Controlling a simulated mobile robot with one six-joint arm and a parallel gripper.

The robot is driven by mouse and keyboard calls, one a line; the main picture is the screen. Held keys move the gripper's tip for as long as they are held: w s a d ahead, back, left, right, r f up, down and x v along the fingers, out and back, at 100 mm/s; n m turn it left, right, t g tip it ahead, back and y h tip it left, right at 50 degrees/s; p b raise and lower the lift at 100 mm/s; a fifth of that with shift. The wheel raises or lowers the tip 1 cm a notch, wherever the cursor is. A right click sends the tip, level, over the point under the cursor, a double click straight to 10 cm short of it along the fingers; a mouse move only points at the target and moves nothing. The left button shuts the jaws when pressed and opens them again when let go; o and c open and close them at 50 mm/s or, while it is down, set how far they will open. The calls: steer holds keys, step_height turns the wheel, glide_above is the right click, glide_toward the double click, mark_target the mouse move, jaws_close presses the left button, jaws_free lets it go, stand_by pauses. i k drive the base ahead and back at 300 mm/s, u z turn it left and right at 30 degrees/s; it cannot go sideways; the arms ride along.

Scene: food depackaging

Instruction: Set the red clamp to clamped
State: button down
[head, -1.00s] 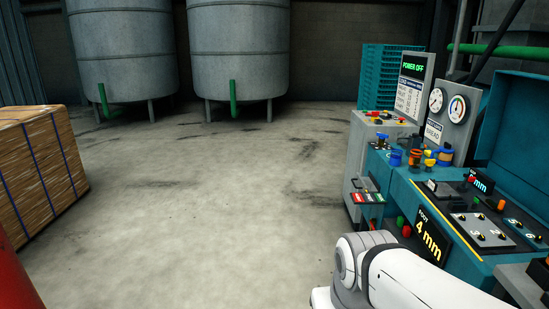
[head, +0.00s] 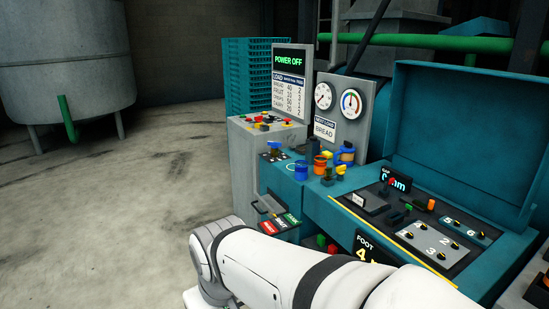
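I cannot make out for sure which part is the red clamp, or its setting. Small red parts show on the teal machine (head: 345,215): a small red piece (head: 384,174) beside the mm display (head: 397,181), and a red-labelled tab (head: 268,227) at the machine's left front. Coloured fittings stand on the machine's left end, including a blue one (head: 301,171) and an orange one (head: 319,164). My white arm crosses the bottom of the head view and hides part of the machine's front. My gripper is not in view.
A gauge panel (head: 338,110) and a raised teal lid (head: 455,135) rise behind. Open floor (head: 120,210) lies left, before a grey tank (head: 65,65).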

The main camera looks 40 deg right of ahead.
mark_target(388, 181)
steer(key=z, duration=0.65)
steer(key=i, duration=1.15)
steer(key=z, duration=0.9)
steer(key=i, duration=0.4)
steer(key=z, duration=0.4)
steer(key=k, duration=0.85)
steer(key=z, duration=0.15)
steer(key=i, duration=0.9)
steer(key=u, duration=0.05)
